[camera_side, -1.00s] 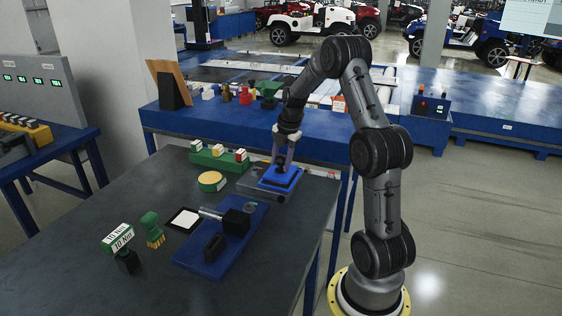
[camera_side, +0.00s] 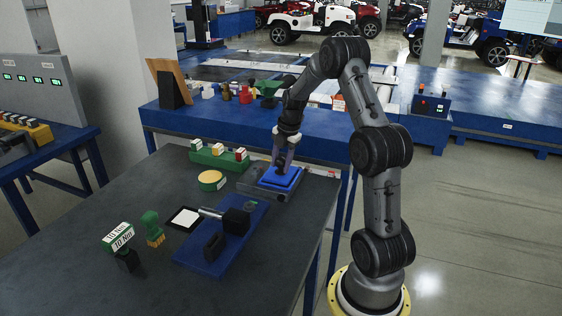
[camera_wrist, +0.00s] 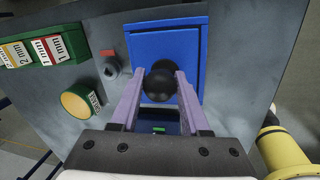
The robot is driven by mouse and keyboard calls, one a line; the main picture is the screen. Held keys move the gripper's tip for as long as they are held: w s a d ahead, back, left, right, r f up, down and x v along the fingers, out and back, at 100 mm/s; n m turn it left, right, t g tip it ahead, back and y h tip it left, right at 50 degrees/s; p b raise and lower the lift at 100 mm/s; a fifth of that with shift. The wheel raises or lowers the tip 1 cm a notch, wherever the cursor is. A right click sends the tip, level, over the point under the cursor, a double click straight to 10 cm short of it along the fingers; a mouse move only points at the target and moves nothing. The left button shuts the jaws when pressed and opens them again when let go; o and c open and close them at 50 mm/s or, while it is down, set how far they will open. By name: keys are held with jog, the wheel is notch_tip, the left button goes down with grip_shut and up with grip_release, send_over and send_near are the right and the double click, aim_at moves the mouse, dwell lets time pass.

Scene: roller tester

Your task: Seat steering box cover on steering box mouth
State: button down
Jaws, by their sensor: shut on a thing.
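The blue steering box cover (camera_side: 281,178) is at the far right of the dark table, over the grey steering box (camera_side: 249,185). In the wrist view the blue cover (camera_wrist: 150,45) lies below my fingers, with a round black knob (camera_wrist: 160,84) on it. My gripper (camera_side: 283,165) is shut on this knob, and it also shows in the wrist view (camera_wrist: 160,88). The cover looks roughly level and low on the box. Whether it is fully down in the mouth cannot be told, as the cover hides the mouth.
A green block with labelled pieces (camera_side: 219,158) and a round yellow-topped piece (camera_side: 211,180) stand left of the box. A blue plate (camera_side: 215,255) carries black fixtures in front. A green-handled brush (camera_side: 151,229) and a 10 Nm sign (camera_side: 117,237) stand further left.

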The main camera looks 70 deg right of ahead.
jog(key=shift+f, duration=0.25)
jog(key=shift+f, duration=0.2)
jog(key=shift+c, duration=1.5)
grip_release()
